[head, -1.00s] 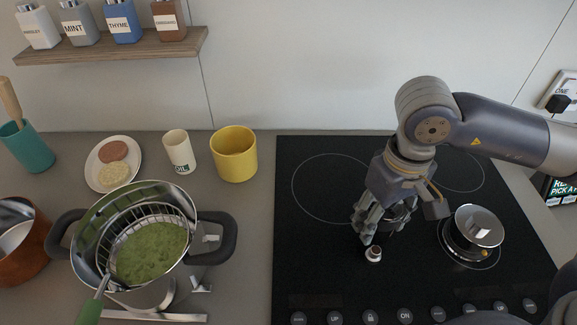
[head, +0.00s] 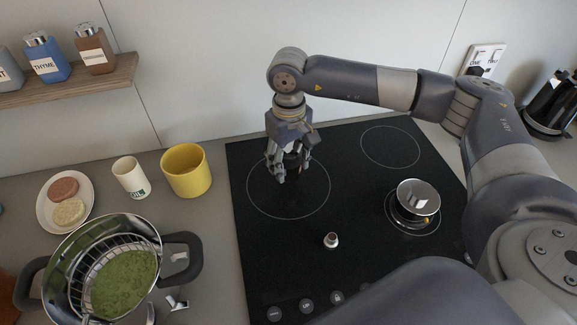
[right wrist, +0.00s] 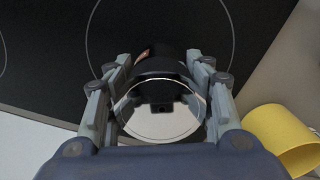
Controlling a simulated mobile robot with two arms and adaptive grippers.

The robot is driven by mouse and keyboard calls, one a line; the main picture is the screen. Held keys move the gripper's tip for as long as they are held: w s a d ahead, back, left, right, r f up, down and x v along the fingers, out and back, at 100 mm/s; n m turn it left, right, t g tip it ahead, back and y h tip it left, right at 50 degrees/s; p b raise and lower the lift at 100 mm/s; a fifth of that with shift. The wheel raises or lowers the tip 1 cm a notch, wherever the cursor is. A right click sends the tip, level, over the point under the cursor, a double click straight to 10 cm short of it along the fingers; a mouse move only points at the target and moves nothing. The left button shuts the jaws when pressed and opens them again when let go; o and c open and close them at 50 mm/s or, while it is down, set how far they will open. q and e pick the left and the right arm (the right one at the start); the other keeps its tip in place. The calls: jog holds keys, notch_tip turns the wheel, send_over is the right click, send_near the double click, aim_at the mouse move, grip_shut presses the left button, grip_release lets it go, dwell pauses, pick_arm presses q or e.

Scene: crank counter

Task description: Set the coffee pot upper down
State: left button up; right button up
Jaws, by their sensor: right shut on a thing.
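My right gripper (head: 288,172) is over the rear left ring of the black hob. It is shut on the coffee pot upper, which is mostly hidden behind the fingers in the head view. In the right wrist view the coffee pot upper (right wrist: 160,118) is a shiny round metal piece with a black part, between the two fingers (right wrist: 160,105). Whether it touches the glass I cannot tell. My left gripper is not in view.
The black hob (head: 270,235) is clear around the left ring. A shiny metal vessel (head: 417,197) stands on the right ring. A small white-and-brown object (head: 331,240) stands mid-hob. A yellow cup (head: 186,171), white cup (head: 131,178), plate (head: 45,212) and pot (head: 60,290) are left.

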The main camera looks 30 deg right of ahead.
aim_at(289, 171)
notch_tip(289, 171, down, 3)
jog(key=shift+r+p, duration=0.15)
jog(key=shift+p, duration=0.7)
jog(key=shift+f, duration=0.4)
jog(key=shift+f, duration=0.15)
jog(key=o, duration=1.4)
